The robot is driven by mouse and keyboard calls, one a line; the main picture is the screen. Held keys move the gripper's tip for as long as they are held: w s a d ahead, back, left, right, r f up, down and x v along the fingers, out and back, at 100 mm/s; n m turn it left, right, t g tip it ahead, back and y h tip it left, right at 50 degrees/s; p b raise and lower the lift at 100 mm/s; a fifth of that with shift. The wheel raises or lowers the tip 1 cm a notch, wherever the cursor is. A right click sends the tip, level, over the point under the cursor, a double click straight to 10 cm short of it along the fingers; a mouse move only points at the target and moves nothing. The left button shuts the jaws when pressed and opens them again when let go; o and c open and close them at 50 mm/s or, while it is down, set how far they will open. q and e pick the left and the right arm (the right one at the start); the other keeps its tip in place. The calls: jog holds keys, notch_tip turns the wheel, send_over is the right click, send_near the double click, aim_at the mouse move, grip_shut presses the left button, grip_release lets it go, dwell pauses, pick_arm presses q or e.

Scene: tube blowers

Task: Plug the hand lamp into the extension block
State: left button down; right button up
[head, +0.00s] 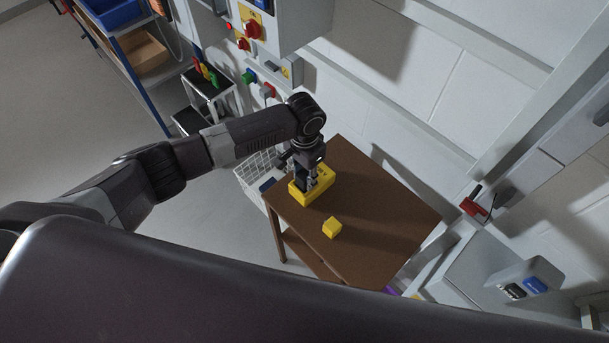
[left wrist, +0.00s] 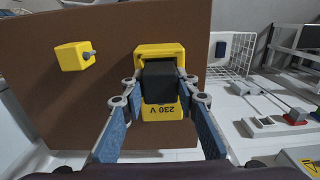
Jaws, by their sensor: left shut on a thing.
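A yellow extension block (head: 318,194) lies near the left edge of a brown table. In the left wrist view the block (left wrist: 178,50) shows a "230 V" label on its near side. My left gripper (head: 306,182) points down over the block. In the left wrist view its fingers (left wrist: 160,85) are shut on a black plug (left wrist: 160,78). The plug stands in front of the block's middle and hides part of it. I cannot tell how deep it sits in a socket. The lamp's own body is not clearly visible. My right gripper is not in view.
A yellow cube (head: 332,228) with a small grey peg lies apart from the block on the brown table (head: 385,210). A white wire basket (head: 256,165) is beside the table's left edge. The right part of the tabletop is clear. Wall boxes (head: 285,45) are behind.

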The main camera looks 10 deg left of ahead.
pick_arm(q)
jog(key=shift+f, duration=0.45)
jog(key=c, duration=1.4)
grip_release()
jog(key=shift+c, duration=0.2)
notch_tip(320, 180, up, 12)
